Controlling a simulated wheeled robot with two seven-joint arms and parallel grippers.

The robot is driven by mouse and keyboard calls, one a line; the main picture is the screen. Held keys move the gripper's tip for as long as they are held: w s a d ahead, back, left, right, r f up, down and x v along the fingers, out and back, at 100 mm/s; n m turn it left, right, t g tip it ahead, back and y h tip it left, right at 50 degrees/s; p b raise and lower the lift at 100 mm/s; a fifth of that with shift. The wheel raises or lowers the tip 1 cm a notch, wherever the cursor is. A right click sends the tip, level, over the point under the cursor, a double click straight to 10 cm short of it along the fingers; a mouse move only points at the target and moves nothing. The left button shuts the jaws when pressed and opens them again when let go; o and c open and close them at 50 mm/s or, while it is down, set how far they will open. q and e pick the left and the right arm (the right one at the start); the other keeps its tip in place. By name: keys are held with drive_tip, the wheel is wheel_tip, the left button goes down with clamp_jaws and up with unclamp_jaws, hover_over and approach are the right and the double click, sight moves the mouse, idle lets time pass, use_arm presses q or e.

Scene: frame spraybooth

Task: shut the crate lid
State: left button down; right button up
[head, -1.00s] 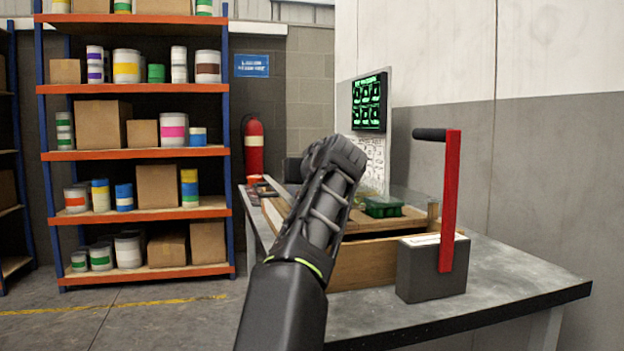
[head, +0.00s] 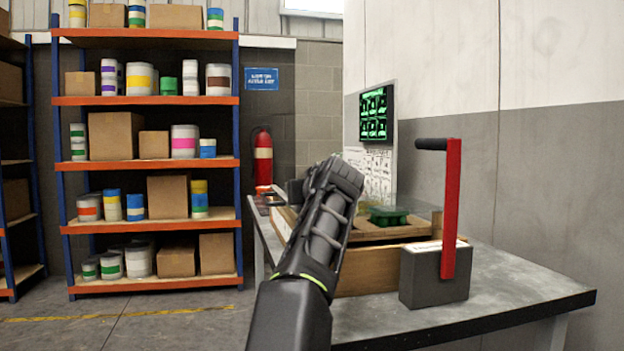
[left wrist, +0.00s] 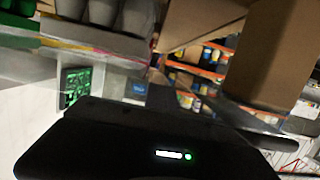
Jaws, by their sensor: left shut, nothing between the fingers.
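A wooden crate (head: 372,281) stands on the grey workbench. Green parts (head: 389,215) show on a tan board (head: 393,232) at its top. I cannot clearly make out the lid or its angle, since my arm covers the crate's left and middle. My left gripper (head: 345,176) is shut and empty. In the head view it appears in front of the crate's far left part, pointing up and away; I cannot tell whether it touches anything. The left wrist view is tilted and does not show the crate clearly. My right gripper is not in view.
A grey box with a red lever (head: 450,208) and black handle stands right of the crate. The bench's right end (head: 525,290) is clear.

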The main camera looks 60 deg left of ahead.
use_arm(q)
wheel_tip(320, 180, up, 4)
drive_tip(key=p, duration=0.3)
drive_tip(key=shift+f, duration=0.15)
drive_tip(key=shift+d+r, duration=0.2)
drive_tip(key=b+v, duration=0.2)
drive_tip(key=v, duration=0.1)
drive_tip(key=b+v, duration=0.1)
drive_tip(key=v, duration=0.1)
drive_tip(key=shift+f+b, duration=0.35)
drive_tip(key=v, duration=0.2)
drive_tip(key=b+v, duration=0.1)
drive_tip(key=v, duration=0.1)
drive_tip(key=shift+r, duration=0.25)
drive_tip(key=shift+s+d+r, duration=0.1)
drive_tip(key=shift+d+r, duration=0.1)
drive_tip(key=shift+d, duration=0.05)
